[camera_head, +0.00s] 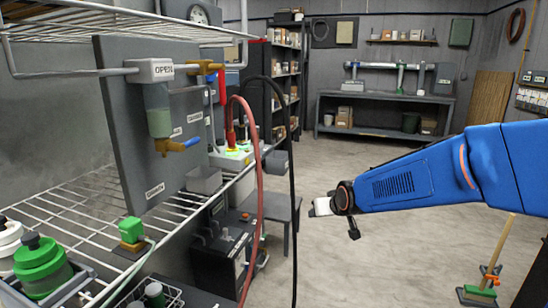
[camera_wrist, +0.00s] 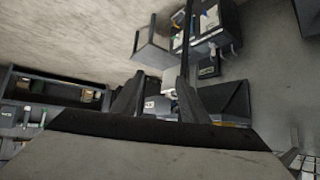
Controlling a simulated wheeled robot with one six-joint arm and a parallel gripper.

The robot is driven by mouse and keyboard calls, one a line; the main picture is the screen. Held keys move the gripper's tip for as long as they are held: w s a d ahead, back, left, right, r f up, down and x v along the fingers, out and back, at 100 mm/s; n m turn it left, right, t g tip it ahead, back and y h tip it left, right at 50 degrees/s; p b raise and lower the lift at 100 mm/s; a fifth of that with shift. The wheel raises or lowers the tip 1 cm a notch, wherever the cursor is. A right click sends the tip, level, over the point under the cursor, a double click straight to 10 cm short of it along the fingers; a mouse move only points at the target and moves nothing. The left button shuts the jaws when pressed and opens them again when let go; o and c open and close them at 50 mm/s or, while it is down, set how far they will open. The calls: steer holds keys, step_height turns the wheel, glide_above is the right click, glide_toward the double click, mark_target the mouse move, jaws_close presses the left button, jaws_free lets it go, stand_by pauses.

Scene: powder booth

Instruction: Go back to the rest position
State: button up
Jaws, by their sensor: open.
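My blue arm reaches in from the right side of the head view and ends over the open floor. My gripper (camera_head: 322,207) is at its left end, small and partly hidden by the wrist. In the wrist view, my gripper (camera_wrist: 158,88) shows two dark fingers standing apart with nothing between them. It is clear of the wire rack (camera_head: 85,205) and the red hose (camera_head: 258,170) to its left.
A grey panel (camera_head: 125,100) with a valve and an OPEN label stands on the rack. A black hose (camera_head: 292,190) hangs near my gripper. A workbench (camera_head: 385,100) stands at the back. The middle floor is clear.

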steer(key=s+d+g, duration=0.1)
steer(key=s+d, duration=0.3)
steer(key=s, duration=0.8)
steer(key=s+d+m+g+h, duration=0.1)
steer(key=s+d, duration=0.4)
steer(key=s, duration=0.8)
steer(key=s+d+m+g+h, duration=0.1)
steer(key=s+d, duration=0.3)
steer(key=s, duration=0.9)
steer(key=shift+d+f+g, duration=0.15)
steer(key=shift+f+g, duration=0.05)
steer(key=shift+g, duration=0.7)
